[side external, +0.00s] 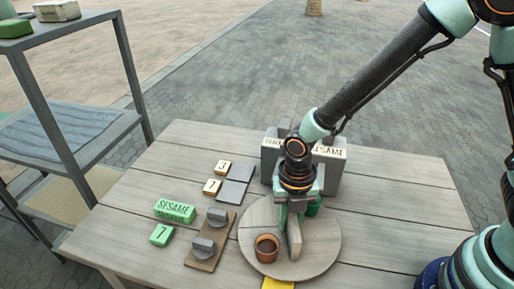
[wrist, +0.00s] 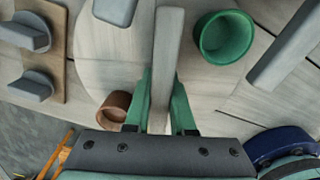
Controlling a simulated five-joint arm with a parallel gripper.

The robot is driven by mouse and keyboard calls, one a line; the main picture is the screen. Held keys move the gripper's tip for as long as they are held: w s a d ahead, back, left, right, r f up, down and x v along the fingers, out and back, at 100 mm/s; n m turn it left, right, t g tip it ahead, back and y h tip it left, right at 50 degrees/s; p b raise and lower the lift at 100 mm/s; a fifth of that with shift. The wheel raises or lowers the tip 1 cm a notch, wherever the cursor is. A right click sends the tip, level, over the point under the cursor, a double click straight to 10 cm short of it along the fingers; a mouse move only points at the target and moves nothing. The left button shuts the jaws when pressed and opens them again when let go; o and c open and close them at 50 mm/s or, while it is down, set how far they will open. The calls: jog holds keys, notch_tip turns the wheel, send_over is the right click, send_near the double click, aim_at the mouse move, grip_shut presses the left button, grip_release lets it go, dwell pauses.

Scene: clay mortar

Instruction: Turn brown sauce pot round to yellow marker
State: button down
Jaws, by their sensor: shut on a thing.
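A round grey wooden turntable (side external: 325,245) lies on the table with a raised grey bar (side external: 294,242) across it. The brown sauce pot (side external: 266,247) stands on the turntable's front left part, close to the rim. In the wrist view the brown pot (wrist: 115,106) is left of the bar (wrist: 166,60), partly hidden by my gripper. A yellow marker (side external: 278,284) shows at the bottom edge, just in front of the turntable, right of the brown pot. My gripper (side external: 292,212) is shut on the bar, with a green finger on either side of it in the wrist view (wrist: 163,105).
A green pot (wrist: 222,38) stands on the turntable across the bar from the brown one. Grey blocks labelled SESAME (side external: 329,165) stand behind. Left are a green SESAME block (side external: 174,211), number tiles (side external: 212,187) and a board with grey knobs (side external: 203,253). The table's right side is clear.

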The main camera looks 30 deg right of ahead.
jog(key=shift+n, duration=2.8)
jog(key=c, duration=0.8)
grip_release()
jog(key=shift+o, duration=0.2)
notch_tip(320, 180, up, 12)
jog(key=shift+r, duration=0.1)
